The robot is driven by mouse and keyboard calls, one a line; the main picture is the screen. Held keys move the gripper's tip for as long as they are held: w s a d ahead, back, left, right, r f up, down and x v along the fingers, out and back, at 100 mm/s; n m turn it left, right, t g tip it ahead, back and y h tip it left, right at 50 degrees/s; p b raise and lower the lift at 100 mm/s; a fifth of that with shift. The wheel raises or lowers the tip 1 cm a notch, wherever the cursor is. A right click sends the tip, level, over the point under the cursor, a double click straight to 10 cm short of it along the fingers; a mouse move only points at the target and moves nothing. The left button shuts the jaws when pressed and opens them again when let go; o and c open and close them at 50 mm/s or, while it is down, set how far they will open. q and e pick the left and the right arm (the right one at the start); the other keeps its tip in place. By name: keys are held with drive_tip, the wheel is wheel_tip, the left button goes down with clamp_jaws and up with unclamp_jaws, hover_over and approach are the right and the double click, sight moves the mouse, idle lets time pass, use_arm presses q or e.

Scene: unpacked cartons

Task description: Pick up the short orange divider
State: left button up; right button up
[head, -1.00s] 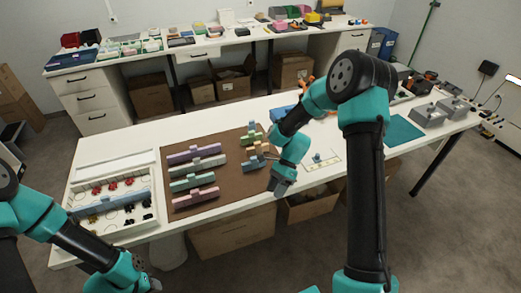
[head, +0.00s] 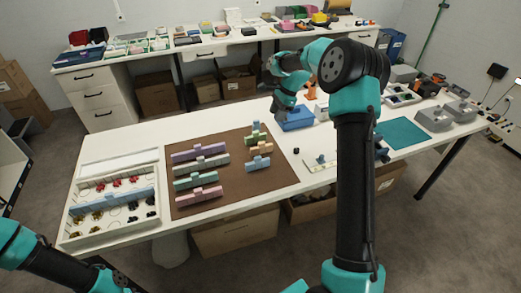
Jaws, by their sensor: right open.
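The short orange divider (head: 262,148) lies on the brown mat (head: 237,195), between a short green divider (head: 254,134) and a short blue divider (head: 259,164). My right gripper (head: 279,110) is open and empty. In the picture it is above and to the right of the short dividers, beside a blue bin, and apart from the orange one. My left arm comes in at the lower left; its gripper is out of the frame.
Long purple, grey, green and pink dividers (head: 198,194) stand on the mat's left half. A white sorting tray (head: 95,237) is at the left. A blue bin (head: 297,122) stands behind the mat. The mat's front right is bare.

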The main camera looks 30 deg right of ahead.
sight(264, 142)
drive_tip(key=x, duration=1.2)
drive_tip(key=shift+a, duration=0.1)
drive_tip(key=shift+f, duration=0.15)
drive_tip(key=shift+x, duration=2.5)
drive_tip(key=shift+s, duration=0.25)
drive_tip(key=shift+c, duration=0.5)
clamp_jaws()
